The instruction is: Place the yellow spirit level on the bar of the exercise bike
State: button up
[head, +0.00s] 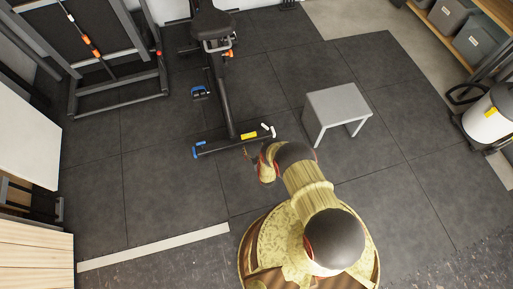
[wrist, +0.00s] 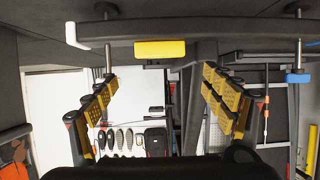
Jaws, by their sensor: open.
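The yellow spirit level (head: 249,135) is on the dark cross bar (head: 225,141) of the exercise bike, near the bar's right part in the head view. In the wrist view the yellow level (wrist: 160,49) shows against the bar (wrist: 228,27) at the top middle, beyond my fingers. My gripper (wrist: 160,88) is open, with its two yellow-padded fingers spread wide and nothing between them. It is apart from the level. In the head view my gripper (head: 248,153) is small and partly hidden by my wrist, just in front of the bar.
The exercise bike's seat (head: 211,22) is at the back. A grey stool (head: 338,103) stands right of the bike. A weight rack (head: 117,60) is at the back left, and a white canister (head: 492,118) at the far right. Dark floor is clear left of the bike.

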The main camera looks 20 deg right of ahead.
jog(key=w+r+g, duration=0.3)
jog(key=w+r, duration=1)
jog(key=r, duration=0.5)
notch_tip(320, 180, up, 12)
jog(key=g, duration=0.1)
jog(key=s+r+g, duration=0.1)
jog(key=s+r, duration=0.6)
jog(key=r, duration=0.8)
jog(key=s+r+g, duration=0.1)
jog(key=s+r, duration=0.6)
jog(key=r, duration=0.8)
jog(key=s+r+g, duration=0.1)
jog(key=s+r, duration=0.6)
jog(key=r, duration=0.7)
jog(key=s+r, duration=0.4)
jog(key=s, duration=0.5)
jog(key=s+r, duration=0.4)
jog(key=s, duration=0.5)
jog(key=s+r, duration=0.4)
jog(key=s, duration=0.6)
jog(key=shift+r+g, duration=0.15)
jog(key=shift+g, duration=0.25)
